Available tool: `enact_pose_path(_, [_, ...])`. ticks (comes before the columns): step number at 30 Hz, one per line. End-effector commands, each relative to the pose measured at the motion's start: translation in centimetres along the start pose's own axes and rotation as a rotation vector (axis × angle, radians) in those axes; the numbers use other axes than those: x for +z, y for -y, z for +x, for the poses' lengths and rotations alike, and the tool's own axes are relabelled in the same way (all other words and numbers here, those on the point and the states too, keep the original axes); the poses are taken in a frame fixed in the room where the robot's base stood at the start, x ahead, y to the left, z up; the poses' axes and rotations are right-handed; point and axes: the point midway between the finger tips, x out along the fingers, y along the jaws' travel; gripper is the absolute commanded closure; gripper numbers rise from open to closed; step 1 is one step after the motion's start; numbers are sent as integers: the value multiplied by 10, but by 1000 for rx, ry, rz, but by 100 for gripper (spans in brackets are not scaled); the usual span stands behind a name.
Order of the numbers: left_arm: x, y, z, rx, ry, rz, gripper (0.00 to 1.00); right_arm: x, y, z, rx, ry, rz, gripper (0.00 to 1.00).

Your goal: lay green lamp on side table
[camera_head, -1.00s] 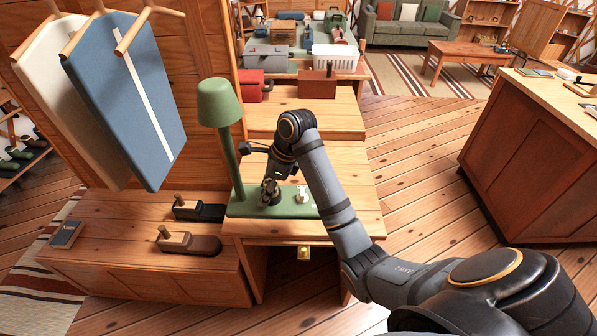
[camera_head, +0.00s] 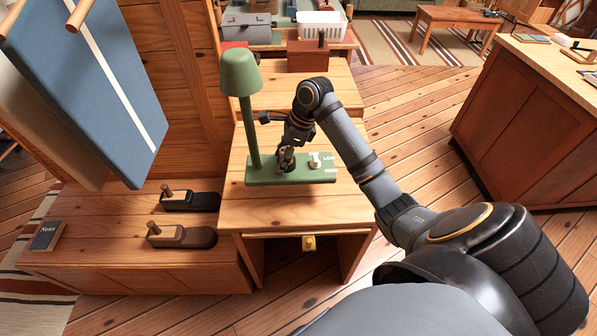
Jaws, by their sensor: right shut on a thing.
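The green lamp (camera_head: 239,75) is upright, with a cone shade, a thin post and a flat rectangular base (camera_head: 262,173). A white switch (camera_head: 315,160) marked LOW and HIGH sits at the base's right end. The base is over the wooden side table (camera_head: 285,212); I cannot tell whether it touches the top. My right gripper (camera_head: 286,160) reaches down onto the middle of the base, right of the post, and is shut on the lamp. The gripped part is mostly hidden by the fingers. My left gripper is not in view.
A low bench at left holds two dark wood-handled items (camera_head: 182,236) and a notebook (camera_head: 47,236). A reddish box (camera_head: 307,55) and a white basket (camera_head: 322,25) are behind. A wooden counter (camera_head: 530,110) stands at right, beyond clear floor.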

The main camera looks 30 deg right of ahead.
Motion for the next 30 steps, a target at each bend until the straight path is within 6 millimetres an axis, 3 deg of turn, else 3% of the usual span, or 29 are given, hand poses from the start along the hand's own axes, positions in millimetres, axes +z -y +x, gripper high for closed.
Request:
enact_pose_path(3, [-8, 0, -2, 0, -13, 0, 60, -27, 8, 13, 1, -5, 3, 100])
enact_pose_path(9, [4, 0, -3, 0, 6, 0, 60, -52, 16, 29, 1, 0, 0, 100])
enact_pose_path(17, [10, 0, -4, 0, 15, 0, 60, -60, 19, 34, 0, 0, -1, 100])
enact_pose_path(24, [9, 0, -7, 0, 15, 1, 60, -77, 20, 63, 2, 1, 0, 100])
enact_pose_path(30, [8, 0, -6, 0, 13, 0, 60, -78, 21, 65, -2, 1, -2, 100])
